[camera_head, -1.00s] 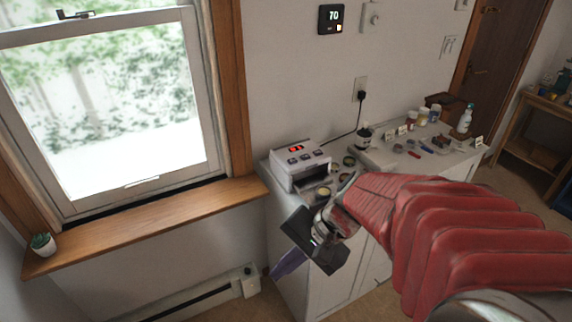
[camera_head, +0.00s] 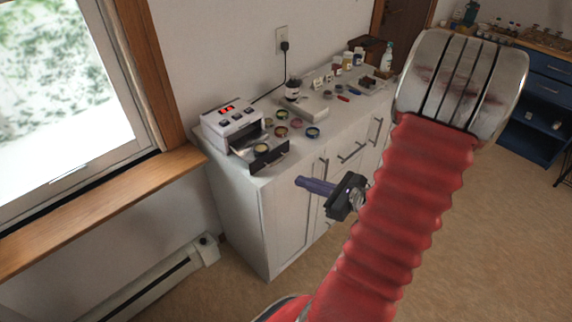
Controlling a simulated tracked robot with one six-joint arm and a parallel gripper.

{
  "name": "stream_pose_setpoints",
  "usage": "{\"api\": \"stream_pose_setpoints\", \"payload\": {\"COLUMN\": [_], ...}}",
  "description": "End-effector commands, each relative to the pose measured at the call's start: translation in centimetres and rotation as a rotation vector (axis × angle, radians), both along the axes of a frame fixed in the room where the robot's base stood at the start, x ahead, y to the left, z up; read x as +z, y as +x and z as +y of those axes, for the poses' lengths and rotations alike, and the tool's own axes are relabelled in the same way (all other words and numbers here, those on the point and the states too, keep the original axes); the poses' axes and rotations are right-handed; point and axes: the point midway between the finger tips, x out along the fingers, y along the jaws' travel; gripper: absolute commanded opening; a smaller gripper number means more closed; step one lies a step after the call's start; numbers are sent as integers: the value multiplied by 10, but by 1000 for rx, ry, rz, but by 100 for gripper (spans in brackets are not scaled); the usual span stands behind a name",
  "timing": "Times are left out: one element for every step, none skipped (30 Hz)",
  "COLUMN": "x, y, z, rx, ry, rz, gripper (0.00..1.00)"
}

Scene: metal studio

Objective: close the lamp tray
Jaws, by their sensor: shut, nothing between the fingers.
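The lamp unit (camera_head: 226,121) is a white box with a red display and several buttons on top. It stands on the left end of the white cabinet. Its tray is pulled out toward the right front, with a dark front panel (camera_head: 270,157) and a small handle. A small round container with a pale top (camera_head: 260,148) sits in the tray. My gripper (camera_head: 301,182) has purple fingers, which are shut and empty. It shows in front of the cabinet doors, to the lower right of the tray and apart from it, pointing left.
Several small round tins (camera_head: 282,131) lie on the cabinet top right of the tray. A dark jar (camera_head: 292,90), a white block (camera_head: 304,109) and bottles stand farther back. The wooden windowsill (camera_head: 100,207) is at left. Floor in front is clear.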

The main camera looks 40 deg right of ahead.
Motion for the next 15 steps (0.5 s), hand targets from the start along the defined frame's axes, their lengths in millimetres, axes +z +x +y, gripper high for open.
{"api": "stream_pose_setpoints", "payload": {"x": [-6,-8,-10,-11,-12,-13,-13,-14,-14,-14,-13,-13,-13,-13,-13], "y": [-7,-10,-14,-16,-18,-19,-20,-20,-20,-20,-20,-20,-20,-20,-19], "z": [-13,-20,-27,-31,-34,-36,-38,-39,-39,-39,-39,-38,-38,-38,-38], "rx": [-56,-84,-113,-131,-145,-156,-163,-165,-167,-166,-165,-165,-164,-164,-164], "ry": [32,46,60,69,76,82,83,85,86,85,85,84,84,84,84], "rz": [-7,-12,-19,-22,-25,-28,-29,-30,-30,-30,-30,-30,-30,-29,-29], "gripper": [0,0,0,0,0,0,0,0,0,0,0,0,0,0,0]}}
